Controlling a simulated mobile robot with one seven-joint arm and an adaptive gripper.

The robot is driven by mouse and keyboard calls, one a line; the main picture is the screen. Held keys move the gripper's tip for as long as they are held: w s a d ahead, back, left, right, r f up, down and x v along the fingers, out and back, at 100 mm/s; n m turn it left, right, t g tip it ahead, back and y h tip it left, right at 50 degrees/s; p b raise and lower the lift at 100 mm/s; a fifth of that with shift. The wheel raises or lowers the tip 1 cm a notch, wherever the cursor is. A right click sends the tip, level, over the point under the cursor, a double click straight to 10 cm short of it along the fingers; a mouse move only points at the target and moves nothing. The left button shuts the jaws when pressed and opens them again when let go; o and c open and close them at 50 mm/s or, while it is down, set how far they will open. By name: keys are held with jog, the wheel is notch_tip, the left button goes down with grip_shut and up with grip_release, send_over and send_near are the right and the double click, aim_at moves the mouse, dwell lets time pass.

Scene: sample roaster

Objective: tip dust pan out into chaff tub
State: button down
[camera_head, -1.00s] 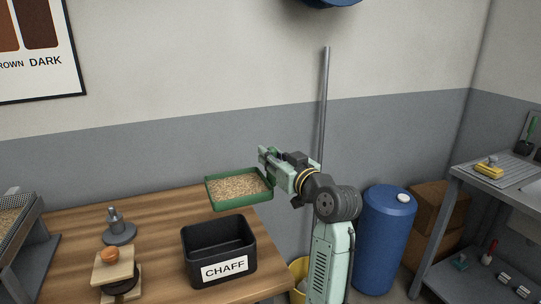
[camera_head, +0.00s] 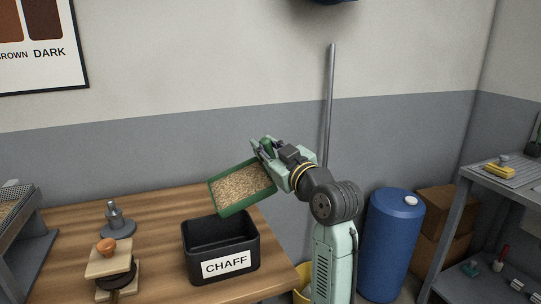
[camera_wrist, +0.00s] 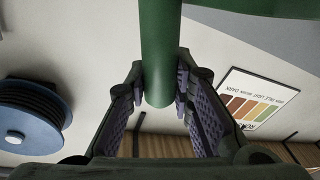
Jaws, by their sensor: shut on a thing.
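The green dust pan (camera_head: 225,209) is full of tan chaff and hangs in the air above the back of the chaff tub. It is tilted, its left front side lower than its right side. My gripper (camera_head: 264,149) is shut on the pan's handle, at the pan's upper right. In the wrist view my gripper (camera_wrist: 160,92) has its two padded fingers on either side of the green handle (camera_wrist: 160,45). The black chaff tub (camera_head: 222,266) stands upright on the wooden table with a white CHAFF label; its visible inside looks empty.
On the wooden table (camera_head: 165,215), a grey tamper-like tool (camera_head: 115,222) and a wooden stand with an orange knob (camera_head: 106,260) stand left of the tub. A sloped tray (camera_head: 15,215) is at the far left. A blue barrel (camera_head: 392,245) stands on the floor at right.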

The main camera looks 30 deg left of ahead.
jog(key=shift+s+a+r+n+b, duration=0.1)
jog(key=shift+s+n+b, duration=0.35)
jog(key=shift+n, duration=0.15)
jog(key=shift+s+a+r+n+y+b, duration=0.95)
jog(key=shift+s+r+n+b, duration=0.7)
jog(key=shift+s+n, duration=1.15)
jog(key=s+a+f+n+g+y+b, duration=0.1)
jog(key=s+a+f+n+g+b, duration=0.2)
jog(key=s+n+b, duration=0.3)
jog(key=s+a+f+n+g+y+b, duration=0.1)
jog(key=s+a+f+n+g+b, duration=0.2)
jog(key=s+n, duration=0.8)
jog(key=shift+s+f+b, duration=0.15)
jog(key=shift+s+b, duration=0.9)
jog(key=shift+b, duration=0.3)
notch_tip(320, 180, up, 3)
jog(key=shift+p, duration=1.25)
jog(key=shift+w, duration=0.15)
